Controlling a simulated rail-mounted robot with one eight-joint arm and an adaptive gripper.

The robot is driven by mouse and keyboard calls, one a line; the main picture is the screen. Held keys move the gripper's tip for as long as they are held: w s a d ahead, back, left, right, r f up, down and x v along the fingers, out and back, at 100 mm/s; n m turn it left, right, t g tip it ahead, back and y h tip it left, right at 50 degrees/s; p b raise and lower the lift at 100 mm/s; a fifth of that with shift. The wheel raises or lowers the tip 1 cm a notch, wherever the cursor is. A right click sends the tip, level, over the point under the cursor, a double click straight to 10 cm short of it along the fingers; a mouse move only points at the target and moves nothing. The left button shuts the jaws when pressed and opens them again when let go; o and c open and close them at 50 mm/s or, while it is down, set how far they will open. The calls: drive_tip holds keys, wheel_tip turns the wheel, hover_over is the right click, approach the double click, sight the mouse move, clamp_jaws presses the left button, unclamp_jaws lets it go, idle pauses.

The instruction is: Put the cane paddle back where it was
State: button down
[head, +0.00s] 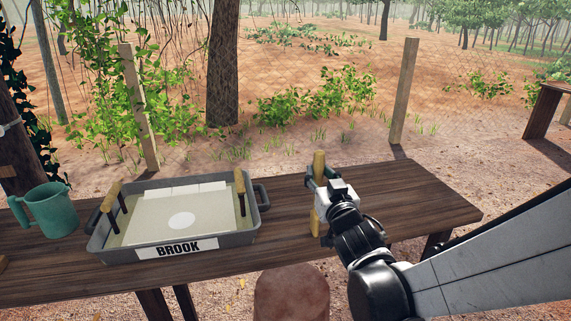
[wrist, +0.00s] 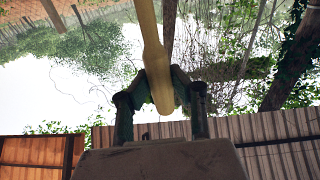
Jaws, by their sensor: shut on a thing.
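The cane paddle (head: 319,160) is a pale yellow wooden piece, held roughly upright over the right half of the table in the head view. My gripper (head: 321,177) is shut on it. A lower part of the paddle shows below the fingers, and my wrist hides some of it. I cannot tell whether its lower end touches the table. In the wrist view the paddle (wrist: 149,38) runs up from between the fingers of my gripper (wrist: 157,82), with a rounded end near them.
A grey tray (head: 101,242) labelled BROOK stands left of my gripper, with wooden-handled pieces at its two sides and pale contents. A green mug (head: 50,211) stands at the far left. The dark plank table (head: 430,207) is clear on the right. A round reddish stool (head: 291,294) stands in front.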

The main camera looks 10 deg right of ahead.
drive_tip(key=shift+f, duration=0.15)
drive_tip(key=c, duration=1.6)
unclamp_jaws()
drive_tip(key=shift+o, duration=0.2)
